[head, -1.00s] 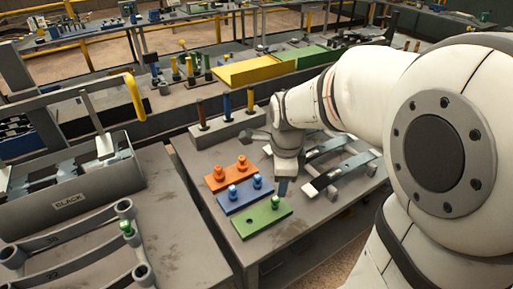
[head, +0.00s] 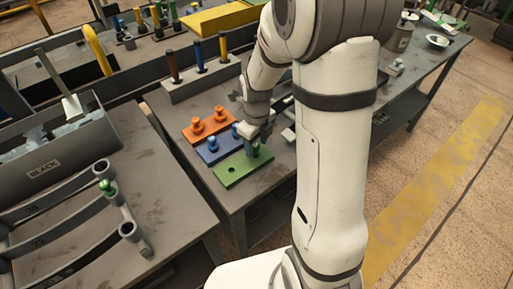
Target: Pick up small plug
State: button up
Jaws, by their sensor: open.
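A green plate (head: 228,172) lies on the middle table, with an empty hole at its left and a small green plug (head: 250,151) at its right. My gripper (head: 256,142) is open and points down right at this plug; its fingers partly cover it. I cannot tell whether they touch it. A blue plate (head: 203,155) with blue plugs (head: 212,145) and an orange plate (head: 189,134) with orange plugs (head: 195,127) lie behind. Another small green plug (head: 106,187) sits on a ring end of a grey bar on the left table.
A grey bin labelled BLACK (head: 45,169) and curved bars with rings (head: 129,231) fill the left table. Dark bars lie right of my gripper. The middle table's front left is clear.

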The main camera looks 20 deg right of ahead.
jog(key=shift+f, duration=0.65)
jog(key=shift+c, duration=0.5)
jog(key=c, duration=0.8)
